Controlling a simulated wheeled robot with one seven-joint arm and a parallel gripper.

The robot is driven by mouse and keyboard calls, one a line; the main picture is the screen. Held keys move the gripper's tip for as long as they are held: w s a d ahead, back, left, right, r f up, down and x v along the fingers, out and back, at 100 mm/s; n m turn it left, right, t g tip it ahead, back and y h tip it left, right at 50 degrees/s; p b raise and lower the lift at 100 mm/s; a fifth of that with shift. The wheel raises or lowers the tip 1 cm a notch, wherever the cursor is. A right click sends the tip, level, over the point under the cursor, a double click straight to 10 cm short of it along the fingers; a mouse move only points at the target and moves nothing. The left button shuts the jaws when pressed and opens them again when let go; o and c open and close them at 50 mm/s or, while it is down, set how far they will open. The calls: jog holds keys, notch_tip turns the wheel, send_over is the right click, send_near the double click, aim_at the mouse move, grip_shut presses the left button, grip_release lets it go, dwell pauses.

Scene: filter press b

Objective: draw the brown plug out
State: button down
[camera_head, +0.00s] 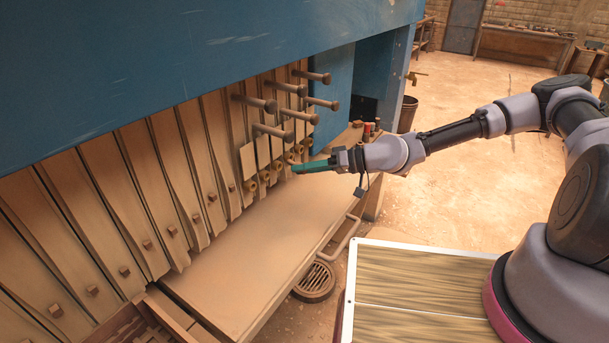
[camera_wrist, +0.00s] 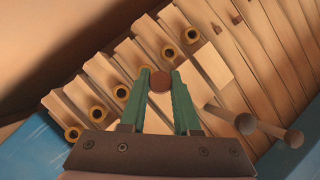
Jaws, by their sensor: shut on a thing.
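The brown plug (camera_wrist: 160,82) shows end-on in the wrist view as a dark reddish-brown disc. It sits between the two green fingertips of my gripper (camera_wrist: 160,84), which are shut on it. The plug hides whatever is behind it, so I cannot tell how deep it sits in a port. In the head view my gripper (camera_head: 296,169) reaches left to the row of small ringed ports low on the filter plates. The plug itself cannot be made out there.
Brass-ringed open ports (camera_wrist: 119,57) line the plate edges around my fingers. Several long round-headed pegs (camera_head: 273,132) stick out just above my gripper. A dusty ledge (camera_head: 255,255) runs below the plates. A blue beam (camera_head: 200,50) hangs overhead. Open floor lies to the right.

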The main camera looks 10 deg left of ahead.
jog(key=shift+r, duration=2.45)
jog(key=shift+w, duration=0.1)
